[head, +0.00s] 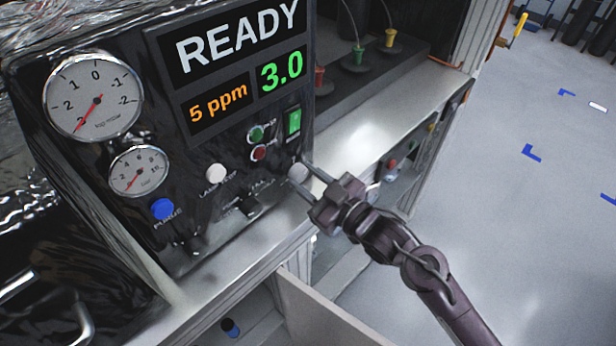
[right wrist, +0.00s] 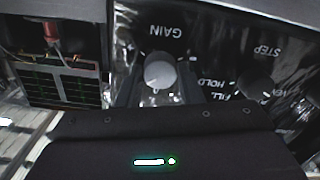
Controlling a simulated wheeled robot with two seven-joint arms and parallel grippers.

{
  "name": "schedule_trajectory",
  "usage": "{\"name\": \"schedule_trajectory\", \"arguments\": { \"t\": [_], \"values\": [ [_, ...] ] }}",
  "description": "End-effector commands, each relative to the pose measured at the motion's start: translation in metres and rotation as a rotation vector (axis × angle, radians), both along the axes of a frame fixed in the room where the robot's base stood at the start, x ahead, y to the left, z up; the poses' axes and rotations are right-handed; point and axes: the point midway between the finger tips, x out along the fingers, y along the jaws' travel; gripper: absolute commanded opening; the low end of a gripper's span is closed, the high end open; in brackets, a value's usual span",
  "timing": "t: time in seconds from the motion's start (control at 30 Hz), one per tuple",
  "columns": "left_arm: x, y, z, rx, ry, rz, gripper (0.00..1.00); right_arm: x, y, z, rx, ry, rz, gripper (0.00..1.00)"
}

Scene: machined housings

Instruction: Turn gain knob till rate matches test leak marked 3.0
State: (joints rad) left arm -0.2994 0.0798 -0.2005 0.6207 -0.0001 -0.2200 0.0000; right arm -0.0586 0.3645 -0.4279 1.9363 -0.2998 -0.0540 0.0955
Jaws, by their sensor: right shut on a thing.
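The gain knob (head: 298,173) is a pale round knob at the lower right of the black panel. It also shows in the right wrist view (right wrist: 160,72), below the upside-down GAIN label. My right gripper (head: 300,174) is at the panel, shut on the gain knob, with one finger on each side of it. The display (head: 242,60) reads READY in white, 5 ppm in orange and 3.0 in green. My left gripper is not in view.
Two dials (head: 93,95) sit at the panel's left. A blue button (head: 162,209), another pale knob (head: 216,173) and green and red buttons (head: 259,152) are on the panel. A metal ledge (head: 375,125) runs along the bench front. Open floor (head: 500,220) lies to the right.

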Motion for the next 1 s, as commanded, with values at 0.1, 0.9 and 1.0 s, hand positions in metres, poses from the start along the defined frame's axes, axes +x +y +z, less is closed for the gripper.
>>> {"name": "schedule_trajectory", "arguments": {
  "t": [0.1,0.9,1.0],
  "values": [
    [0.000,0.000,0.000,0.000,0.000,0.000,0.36,0.000,0.000,0.000,0.001,-0.001,0.000,0.10],
    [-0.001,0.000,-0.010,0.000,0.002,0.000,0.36,-0.016,-0.016,-0.004,-0.005,-0.001,0.000,0.55],
    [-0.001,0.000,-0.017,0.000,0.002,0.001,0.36,-0.029,-0.029,-0.005,-0.004,0.000,0.000,0.55]
  ]
}}
